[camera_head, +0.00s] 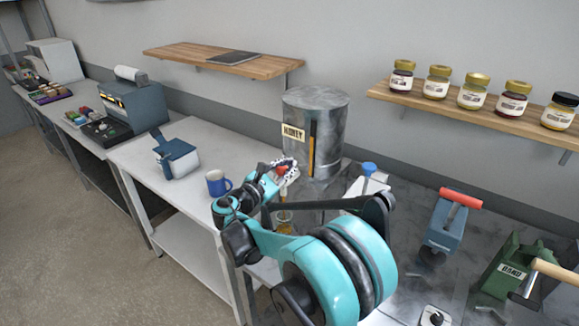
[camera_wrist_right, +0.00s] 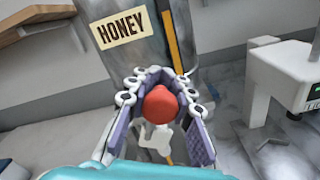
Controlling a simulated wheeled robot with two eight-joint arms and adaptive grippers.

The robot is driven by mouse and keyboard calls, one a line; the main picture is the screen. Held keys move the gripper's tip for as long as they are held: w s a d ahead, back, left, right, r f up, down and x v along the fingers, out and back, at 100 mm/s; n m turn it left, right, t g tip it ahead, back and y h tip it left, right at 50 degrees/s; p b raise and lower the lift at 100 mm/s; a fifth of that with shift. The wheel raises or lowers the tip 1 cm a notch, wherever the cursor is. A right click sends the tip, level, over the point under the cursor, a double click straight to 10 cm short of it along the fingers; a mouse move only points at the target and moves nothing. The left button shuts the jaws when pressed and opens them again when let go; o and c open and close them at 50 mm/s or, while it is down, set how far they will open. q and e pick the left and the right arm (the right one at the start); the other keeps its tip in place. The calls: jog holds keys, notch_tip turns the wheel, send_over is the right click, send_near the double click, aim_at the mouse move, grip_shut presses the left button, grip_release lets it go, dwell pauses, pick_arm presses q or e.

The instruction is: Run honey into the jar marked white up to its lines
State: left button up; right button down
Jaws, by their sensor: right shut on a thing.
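The honey tank (camera_head: 315,130) is a grey metal cylinder labelled HONEY, with an amber level strip (camera_head: 312,150). My right gripper (camera_head: 286,172) is at the tank's tap, its fingers closed around the red knob (camera_wrist_right: 160,104). The pale tap body (camera_wrist_right: 157,137) shows below the knob in the right wrist view, with a thin amber streak (camera_wrist_right: 169,159) under it. A glass jar (camera_head: 285,216) stands below the tap, partly hidden by my arm, with amber at its bottom. I cannot make out its marking or its lines. My left gripper is out of view.
A blue mug (camera_head: 217,183) and a blue-grey device (camera_head: 175,156) stand on the white table (camera_head: 150,152) to the left. A white device (camera_head: 368,182), a red-handled press (camera_head: 446,222) and a green machine (camera_head: 513,268) are to the right. Filled jars line the wall shelf (camera_head: 480,115).

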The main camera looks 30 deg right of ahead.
dwell(0.3)
jog(key=c, duration=1.3)
grip_release()
jog(key=shift+c, duration=0.2)
jog(key=shift+a, duration=0.1)
jog(key=v, duration=1.2)
